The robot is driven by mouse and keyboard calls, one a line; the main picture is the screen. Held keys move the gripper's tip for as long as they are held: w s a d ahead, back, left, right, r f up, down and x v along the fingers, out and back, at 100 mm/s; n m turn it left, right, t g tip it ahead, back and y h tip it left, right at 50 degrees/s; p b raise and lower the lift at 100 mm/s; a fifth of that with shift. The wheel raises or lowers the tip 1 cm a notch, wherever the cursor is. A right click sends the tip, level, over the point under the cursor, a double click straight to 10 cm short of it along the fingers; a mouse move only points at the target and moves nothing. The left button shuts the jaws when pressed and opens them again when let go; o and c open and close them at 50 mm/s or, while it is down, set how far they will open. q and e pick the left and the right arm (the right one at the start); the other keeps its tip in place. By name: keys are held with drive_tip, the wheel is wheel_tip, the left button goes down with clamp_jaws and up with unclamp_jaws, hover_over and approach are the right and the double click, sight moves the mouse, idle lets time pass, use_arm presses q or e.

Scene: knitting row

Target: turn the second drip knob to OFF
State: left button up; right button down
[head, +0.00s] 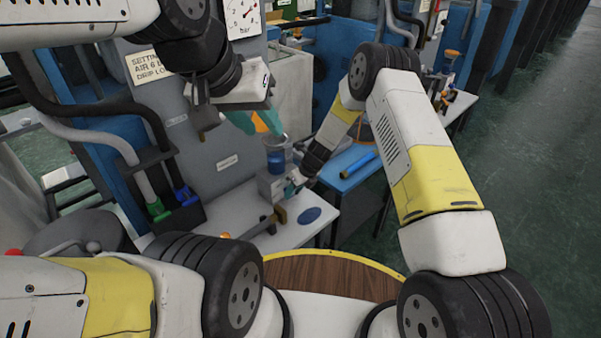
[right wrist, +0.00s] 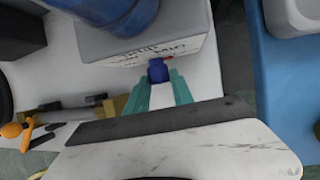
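A small blue knob (right wrist: 158,71) sticks out of the printed face of a pale grey box (right wrist: 190,50) in the right wrist view. The box (head: 270,187) also shows in the head view, with a blue bowl (head: 276,160) on top. My right gripper (right wrist: 161,85) has its teal fingertips on both sides of the knob, with no clear gap between. Its fingers also show beside the box in the head view (head: 291,185). The knob's markings are too small to read.
A brass-coloured fitting with a bar (head: 266,222) and a blue oval (head: 309,215) are on the white ledge (head: 285,238). Blue and green plugs (head: 184,195) hang at the left. A blue table (head: 345,180) with a yellow-and-blue tool stands right of the box.

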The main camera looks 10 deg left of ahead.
drive_tip(key=shift+s, duration=0.1)
drive_tip(key=t, duration=0.1)
drive_tip(key=h, duration=0.1)
drive_tip(key=t+h, duration=0.1)
drive_tip(key=shift+s+a+n+t, duration=0.25)
drive_tip(key=shift+n+t, duration=0.05)
drive_tip(key=shift+n, duration=0.1)
drive_tip(key=shift+s+f+n+t+h, duration=0.1)
drive_tip(key=shift+n+t+h, duration=0.2)
drive_tip(key=shift+t+h, duration=0.8)
drive_tip(key=shift+t, duration=0.4)
drive_tip(key=c, duration=1.1)
unclamp_jaws()
drive_tip(key=shift+a, duration=0.1)
drive_tip(key=v, duration=0.8)
